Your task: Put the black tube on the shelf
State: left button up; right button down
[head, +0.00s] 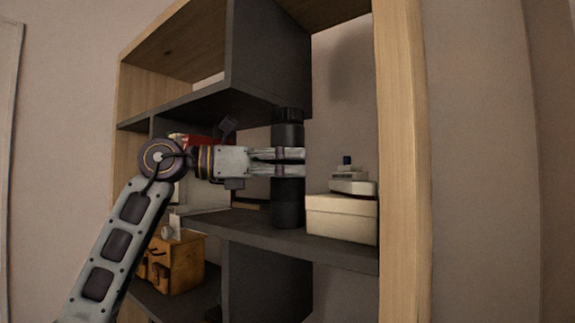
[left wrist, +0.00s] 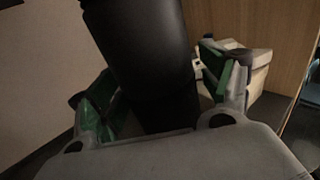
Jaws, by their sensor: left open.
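The black tube (head: 288,203) stands upright on the middle shelf board (head: 250,232) of a wood and dark grey shelf unit. Its top is close under the dark board above. My left gripper (head: 290,162) is at the tube's middle height, with its fingers around the tube. In the left wrist view the tube (left wrist: 150,50) rises between the two green-padded fingers (left wrist: 165,100), with gaps visible beside it, so the gripper is open. My right gripper is in neither view.
A cream box (head: 342,220) with small items (head: 350,180) on top stands just right of the tube. A red object (head: 195,140) is behind my left arm. An orange-brown bag (head: 175,265) sits on the shelf below. The unit's wooden side (head: 398,150) bounds the right.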

pick_arm(q)
jog(key=shift+r, duration=0.2)
jog(key=shift+s+a+f, duration=0.1)
jog(key=shift+a, duration=0.55)
jog(key=b+v, duration=0.3)
jog(key=v, duration=0.7)
jog(key=shift+s+a, duration=0.2)
jog(key=shift+a, duration=0.15)
